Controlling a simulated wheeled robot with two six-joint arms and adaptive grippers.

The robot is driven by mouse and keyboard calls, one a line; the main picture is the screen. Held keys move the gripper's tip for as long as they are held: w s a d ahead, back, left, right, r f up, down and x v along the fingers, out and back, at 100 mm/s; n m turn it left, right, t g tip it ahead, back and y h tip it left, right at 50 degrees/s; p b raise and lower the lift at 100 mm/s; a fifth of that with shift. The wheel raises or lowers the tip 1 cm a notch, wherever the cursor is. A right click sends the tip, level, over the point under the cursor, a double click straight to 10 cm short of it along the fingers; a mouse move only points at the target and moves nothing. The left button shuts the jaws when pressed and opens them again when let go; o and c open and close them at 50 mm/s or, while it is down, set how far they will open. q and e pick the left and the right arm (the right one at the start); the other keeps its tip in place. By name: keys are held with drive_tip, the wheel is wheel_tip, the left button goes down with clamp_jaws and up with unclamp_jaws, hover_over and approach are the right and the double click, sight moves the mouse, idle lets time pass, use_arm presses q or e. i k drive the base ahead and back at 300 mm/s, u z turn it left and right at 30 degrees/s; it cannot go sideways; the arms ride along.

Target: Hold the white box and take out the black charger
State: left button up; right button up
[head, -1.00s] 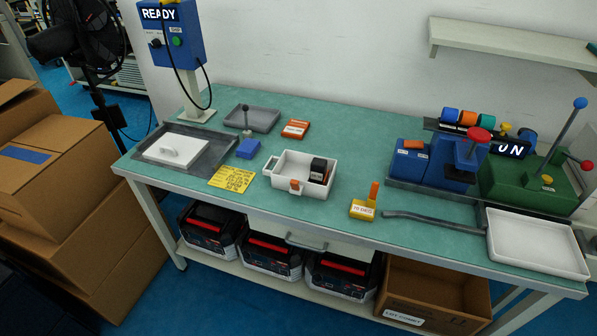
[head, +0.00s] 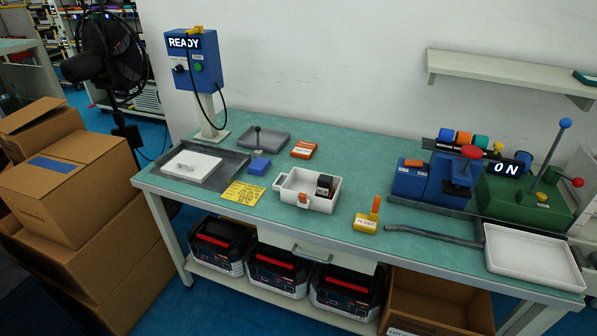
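The white box (head: 291,195) stands on the green workbench, near its middle front. Neither of my grippers is in the head view, and nothing touches the box or the charger.
A yellow block with an orange tab (head: 367,220) stands right of the box. A white tray (head: 533,262) and grey bar (head: 433,235) are at right. The bench top (head: 345,160) behind the box is clear.

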sight(325, 182)
drive_tip(key=u, duration=0.3)
drive_tip(key=k, duration=0.8)
drive_tip(key=u, duration=0.9)
drive_tip(key=i, duration=1.15)
drive_tip(key=z, duration=0.85)
drive_tip(key=i, duration=0.65)
drive_tip(key=z, duration=0.85)
